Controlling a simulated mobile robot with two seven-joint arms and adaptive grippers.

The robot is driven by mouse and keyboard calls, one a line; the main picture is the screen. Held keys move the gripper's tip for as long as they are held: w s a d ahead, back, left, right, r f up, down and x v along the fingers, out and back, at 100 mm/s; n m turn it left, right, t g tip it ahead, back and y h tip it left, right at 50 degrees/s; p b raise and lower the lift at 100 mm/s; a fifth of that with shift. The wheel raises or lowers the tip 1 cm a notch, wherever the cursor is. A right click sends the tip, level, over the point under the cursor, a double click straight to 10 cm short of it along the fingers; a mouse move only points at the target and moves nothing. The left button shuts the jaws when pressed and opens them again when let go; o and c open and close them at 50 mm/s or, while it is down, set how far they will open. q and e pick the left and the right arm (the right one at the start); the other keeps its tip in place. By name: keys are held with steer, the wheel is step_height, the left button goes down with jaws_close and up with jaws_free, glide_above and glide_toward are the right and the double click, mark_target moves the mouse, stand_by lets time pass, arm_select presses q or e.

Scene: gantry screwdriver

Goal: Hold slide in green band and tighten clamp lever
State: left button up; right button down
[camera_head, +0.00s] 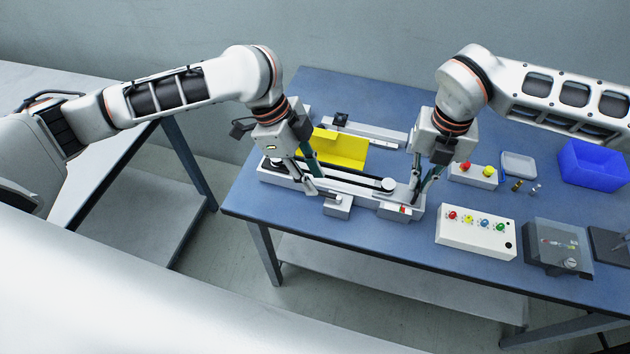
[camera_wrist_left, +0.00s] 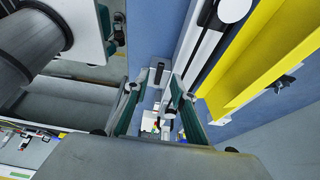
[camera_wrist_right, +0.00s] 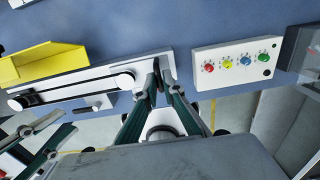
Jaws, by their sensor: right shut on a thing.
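A white belt-driven slide rail (camera_head: 350,186) lies along the table's front edge, with round pulleys. A small white block with a short grey part on top (camera_head: 338,206) sits at its front side; it also shows in the right wrist view (camera_wrist_right: 95,102). I cannot tell whether this is the clamp lever. My left gripper (camera_head: 309,188) is open, its fingers apart at the front of the rail, left of that block. My right gripper (camera_head: 414,197) is shut on a small part at the rail's right end, mostly hidden by the fingers. A block with red and green marks (camera_head: 402,211) is just below it. The green band is not clear.
A yellow angled tray (camera_head: 340,148) stands behind the rail. A white button box (camera_head: 476,232) lies to the right, with a smaller two-button box (camera_head: 473,175) behind it. A blue bin (camera_head: 594,163) and a dark grey device (camera_head: 557,247) are farther right.

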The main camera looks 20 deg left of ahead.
arm_select(q)
steer(key=v, duration=0.9)
steer(key=shift+r, duration=0.15)
arm_select(e)
steer(key=shift+d+f, duration=0.1)
steer(key=shift+d, duration=0.15)
arm_select(q)
steer(key=shift+a, duration=0.1)
arm_select(e)
steer(key=c, duration=2.4)
jaws_free()
steer(key=shift+o, duration=1.2)
steer(key=shift+d, duration=0.1)
arm_select(q)
steer(key=shift+d, duration=0.2)
steer(key=shift+a, duration=0.1)
arm_select(e)
steer(key=shift+a, duration=0.2)
arm_select(q)
steer(key=shift+r, duration=0.1)
arm_select(e)
steer(key=shift+r, duration=0.2)
